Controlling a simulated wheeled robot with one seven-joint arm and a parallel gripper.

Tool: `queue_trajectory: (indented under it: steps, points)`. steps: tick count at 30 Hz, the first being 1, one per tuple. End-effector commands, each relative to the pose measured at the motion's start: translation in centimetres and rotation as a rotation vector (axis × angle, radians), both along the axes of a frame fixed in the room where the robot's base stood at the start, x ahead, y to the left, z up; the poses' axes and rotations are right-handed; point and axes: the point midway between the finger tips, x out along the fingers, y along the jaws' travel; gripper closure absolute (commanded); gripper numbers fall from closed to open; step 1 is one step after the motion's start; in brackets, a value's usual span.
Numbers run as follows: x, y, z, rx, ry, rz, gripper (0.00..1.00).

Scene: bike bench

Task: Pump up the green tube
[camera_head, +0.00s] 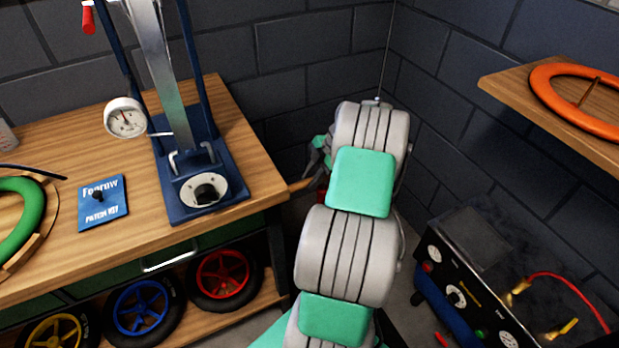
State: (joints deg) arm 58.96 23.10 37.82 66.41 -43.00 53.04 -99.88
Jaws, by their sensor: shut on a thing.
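The green tube (24,212) lies on the left end of the wooden bench, cut off by the picture's left edge. It sits on a curved wooden piece, with a thin black line beside it. My gripper (318,162) is low beyond the bench's right end, far from the tube and mostly hidden behind my arm. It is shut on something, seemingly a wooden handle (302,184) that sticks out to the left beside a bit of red. What the handle belongs to is hidden.
A blue stand (176,205) with a gauge (125,118) rises from the bench, beside a blue patch kit (103,203). Small wheels (139,306) fill the lower shelf. At right are an orange ring (570,105) on a shelf and a black machine (455,285) with gauges and a red hose.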

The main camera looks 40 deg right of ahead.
Motion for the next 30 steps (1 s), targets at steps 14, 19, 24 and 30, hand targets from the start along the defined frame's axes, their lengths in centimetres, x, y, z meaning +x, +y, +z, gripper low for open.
queue_trajectory:
  steps: [14, 19, 24, 30]
  points:
    - [-0.2, 0.0, 6.0, 0.001, 0.003, 0.000, 1.00]
    - [-0.2, 0.0, 11.7, 0.000, 0.003, 0.001, 1.00]
    - [-0.2, 0.1, 17.8, 0.000, 0.004, 0.002, 1.00]
    - [-0.2, 0.1, 23.8, 0.001, 0.005, 0.002, 1.00]
